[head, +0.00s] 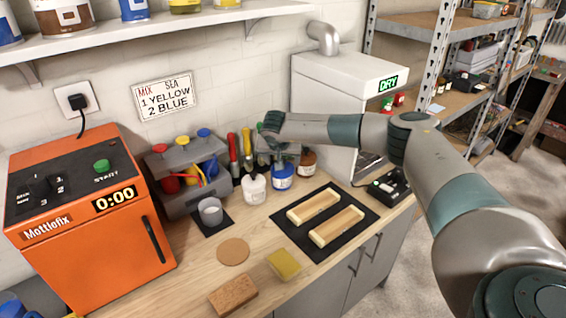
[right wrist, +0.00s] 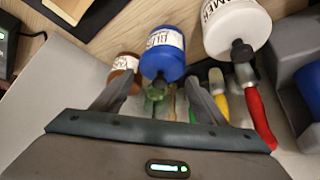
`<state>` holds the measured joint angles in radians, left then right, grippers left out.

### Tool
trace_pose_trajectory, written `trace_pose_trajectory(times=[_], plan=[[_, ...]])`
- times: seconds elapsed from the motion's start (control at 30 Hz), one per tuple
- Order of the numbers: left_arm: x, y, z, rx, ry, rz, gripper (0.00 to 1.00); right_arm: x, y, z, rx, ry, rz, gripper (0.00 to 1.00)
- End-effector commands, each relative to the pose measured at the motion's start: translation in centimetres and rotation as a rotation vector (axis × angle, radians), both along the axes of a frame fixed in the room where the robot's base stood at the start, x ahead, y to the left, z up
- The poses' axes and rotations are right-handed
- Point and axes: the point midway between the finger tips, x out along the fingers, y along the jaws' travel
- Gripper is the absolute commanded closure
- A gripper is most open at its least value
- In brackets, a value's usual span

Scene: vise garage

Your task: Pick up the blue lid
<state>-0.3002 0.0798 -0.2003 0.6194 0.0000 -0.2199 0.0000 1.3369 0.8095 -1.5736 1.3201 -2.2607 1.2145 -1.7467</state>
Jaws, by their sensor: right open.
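The blue lid (right wrist: 163,55) is a round, wide cap with a dark knob on a labelled paint jar. In the head view, the blue jar (head: 282,181) stands upright on the bench; its top is partly covered by my right arm's end. My right gripper (right wrist: 160,80) is open in the right wrist view. Its fingers lie to either side of the knob in the picture and point towards the lid. I cannot tell whether they surround the knob in depth. In the head view, the right gripper (head: 268,143) is above the jars, its fingers hard to make out. My left gripper is not in view.
A white jar (head: 254,190) and a brown jar (head: 307,163) flank the blue jar. Brushes or tools with coloured handles (head: 234,153) stand close behind. A grey dispenser (head: 184,203) is left, a white dryer (head: 325,75) right. A black mat (head: 284,232) holds wooden pieces in front.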

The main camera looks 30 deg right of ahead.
Motion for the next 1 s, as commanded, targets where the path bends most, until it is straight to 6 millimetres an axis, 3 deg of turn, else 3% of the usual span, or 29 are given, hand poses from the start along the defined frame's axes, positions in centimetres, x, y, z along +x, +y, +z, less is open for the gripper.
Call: trace_pose_trajectory(times=[0.23,0.67,0.97,1.0], plan=[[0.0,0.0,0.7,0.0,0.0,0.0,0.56,0.6,-0.6,-1.4,-0.001,0.001,-0.001,0.34],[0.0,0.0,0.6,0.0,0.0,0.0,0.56,0.7,-0.5,-1.4,0.0,0.0,0.0,0.34],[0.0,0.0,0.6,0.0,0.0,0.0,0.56,0.6,-0.5,-1.5,0.0,0.002,0.0,1.0],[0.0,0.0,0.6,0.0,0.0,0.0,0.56,0.6,-0.5,-1.6,0.0,0.002,0.0,1.0]])
